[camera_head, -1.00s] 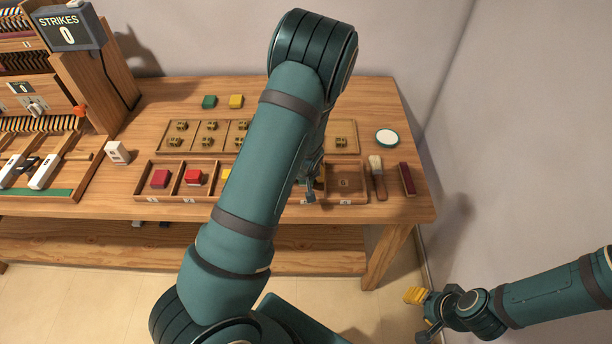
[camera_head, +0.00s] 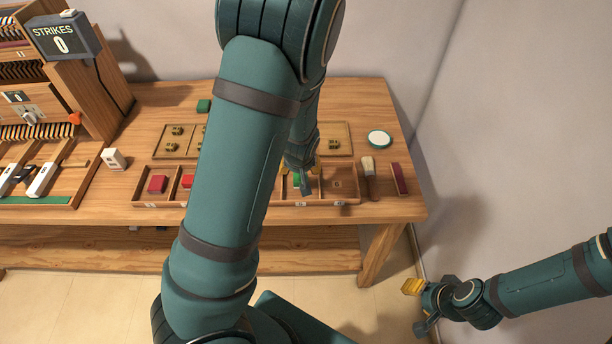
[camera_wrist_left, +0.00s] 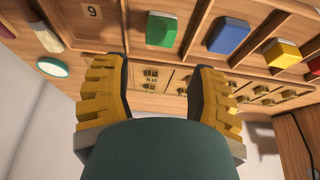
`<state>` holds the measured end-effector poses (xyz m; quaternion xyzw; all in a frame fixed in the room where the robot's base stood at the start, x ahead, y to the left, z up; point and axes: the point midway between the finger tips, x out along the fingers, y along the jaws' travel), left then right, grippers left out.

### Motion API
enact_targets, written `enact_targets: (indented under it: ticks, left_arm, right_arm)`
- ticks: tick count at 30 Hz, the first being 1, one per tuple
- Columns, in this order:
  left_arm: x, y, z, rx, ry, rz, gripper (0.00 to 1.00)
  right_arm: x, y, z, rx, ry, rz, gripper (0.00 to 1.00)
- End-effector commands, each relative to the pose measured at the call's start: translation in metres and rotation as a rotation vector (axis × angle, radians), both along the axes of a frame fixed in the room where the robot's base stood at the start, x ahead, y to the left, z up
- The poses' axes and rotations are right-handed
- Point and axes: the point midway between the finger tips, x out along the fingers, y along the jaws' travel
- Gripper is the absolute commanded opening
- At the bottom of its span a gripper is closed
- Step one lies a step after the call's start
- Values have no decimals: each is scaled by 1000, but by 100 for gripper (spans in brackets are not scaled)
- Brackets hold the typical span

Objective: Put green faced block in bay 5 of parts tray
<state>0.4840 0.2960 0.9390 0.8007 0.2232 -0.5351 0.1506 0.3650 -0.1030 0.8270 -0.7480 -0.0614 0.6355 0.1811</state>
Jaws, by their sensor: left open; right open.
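The parts tray (camera_head: 327,204) lies along the table's front. A green faced block (camera_wrist_left: 162,30) sits in a bay of it, beside an empty end bay marked with an upside-down 6 (camera_wrist_left: 91,11). Counted from the left in the head view, this appears to be the fifth bay; a little of the green (camera_head: 297,181) shows there. My left gripper (camera_head: 302,180) is over that part of the tray. Its fingers (camera_wrist_left: 160,95) are apart and empty, clear of the block. My right gripper (camera_head: 417,306) is open and empty, right of the table.
Blue (camera_wrist_left: 229,35), yellow (camera_wrist_left: 282,54) and red (camera_head: 157,184) blocks sit in other bays. A flat tray with small brass parts (camera_head: 334,145) lies behind. A brush (camera_head: 369,170), dark red bar (camera_head: 399,179) and round white dish (camera_head: 379,139) are at right. My left arm hides the tray's middle.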

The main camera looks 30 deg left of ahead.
Motion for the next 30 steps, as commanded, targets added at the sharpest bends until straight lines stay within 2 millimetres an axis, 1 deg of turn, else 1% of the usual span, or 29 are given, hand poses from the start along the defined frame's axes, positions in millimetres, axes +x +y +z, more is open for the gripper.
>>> enact_targets:
  ticks: [2,5,6,8,9,11,12,13,15,18,21,24,30]
  left_arm:
    - [-6,-7,-8,-12,17,-19,58]
    - [-20,-26,-34,-50,55,-74,58]
    - [-28,-38,-47,-73,74,-107,58]
    - [-43,-59,-67,-116,102,-160,58]
    - [-53,-74,-79,-148,117,-197,58]
    - [-68,-97,-94,-198,134,-248,58]
    - [-78,-112,-101,-232,141,-279,58]
    - [-84,-123,-105,-258,143,-302,58]
    - [-97,-145,-111,-310,144,-346,58]
    - [-110,-171,-114,-370,137,-394,58]
    - [-117,-186,-113,-406,127,-423,58]
    - [-119,-192,-112,-420,120,-434,58]
    - [-119,-193,-112,-421,120,-438,58]
  right_arm:
    - [0,0,0,0,-1,0,47]
    - [0,0,0,0,0,0,47]
    - [0,0,0,0,0,0,47]
    - [0,0,0,0,0,0,47]
    - [0,0,0,0,0,0,47]
    - [0,0,0,0,0,0,47]
    - [0,0,0,0,0,0,47]
    - [0,0,0,0,0,0,47]
    - [0,0,0,0,0,0,47]
    - [0,0,0,0,0,0,47]
    - [0,0,0,0,0,0,47]
    - [0,0,0,0,0,0,47]
    - [0,0,0,0,0,0,47]
